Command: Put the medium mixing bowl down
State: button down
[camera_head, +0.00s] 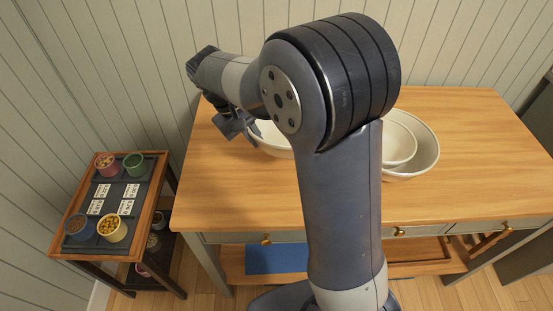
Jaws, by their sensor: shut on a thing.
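A white bowl (270,142), which I take as the medium mixing bowl, is over the left part of the wooden tabletop. My arm hides its right side. My gripper (245,130) is at the bowl's left rim and is shut on it. I cannot tell whether the bowl's base touches the table. To the right, a smaller white bowl (402,145) sits inside a larger white bowl (426,160). My arm covers the left side of both.
The wooden table (490,150) is clear on its right and along its front. A low cart (65,205) at the left holds several small cups and labels. A blue item (275,259) lies on the table's lower shelf. A panelled wall stands behind.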

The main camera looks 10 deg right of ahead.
jog(key=shift+f, duration=4.8)
jog(key=shift+f, duration=0.2)
jog(key=c, duration=1.6)
grip_release()
jog(key=v, duration=1.2)
jog(key=shift+r, duration=0.15)
jog(key=shift+s, duration=0.1)
